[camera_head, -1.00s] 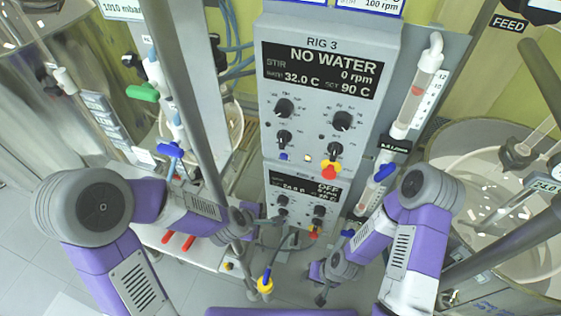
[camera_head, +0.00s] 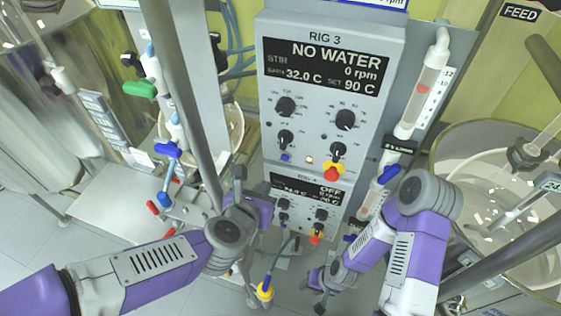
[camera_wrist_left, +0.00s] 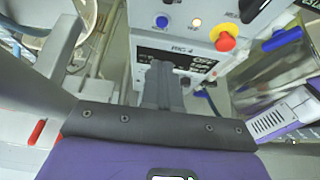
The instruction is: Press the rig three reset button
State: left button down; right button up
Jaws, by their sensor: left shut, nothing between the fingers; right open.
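The rig 3 panel (camera_head: 330,110) faces me, and its screen reads NO WATER, 0 rpm, 32.0 C. Along its lower edge are a small blue button (camera_head: 285,157), a lit button (camera_head: 309,160) and a red knob on a yellow base (camera_head: 333,170). I cannot read which is labelled reset. The left wrist view also shows the blue button (camera_wrist_left: 162,21), the lit button (camera_wrist_left: 196,22) and the red knob (camera_wrist_left: 225,40). My left gripper (camera_head: 239,173) is shut and empty, left of and just below the blue button, apart from it. My right gripper (camera_head: 319,304) is open, low in front of the lower panel.
A rig 4 panel (camera_head: 292,189) reading OFF sits directly below. A grey upright pole (camera_head: 190,90) stands left of the panels. A glass tube with a red float (camera_head: 422,88) and a blue-handled valve (camera_head: 388,175) are on the right. A glass vessel (camera_head: 500,190) stands further right.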

pick_arm(q)
jog(key=shift+w, duration=0.1)
send_near(284, 158)
notch_tip(284, 158, down, 3)
jog(key=w, duration=0.2)
jog(key=shift+w+d+p, duration=0.6)
jog(key=shift+w+d, duration=0.1)
jog(key=shift+w, duration=0.2)
jog(key=shift+w+d, duration=0.2)
jog(key=shift+w, duration=0.5)
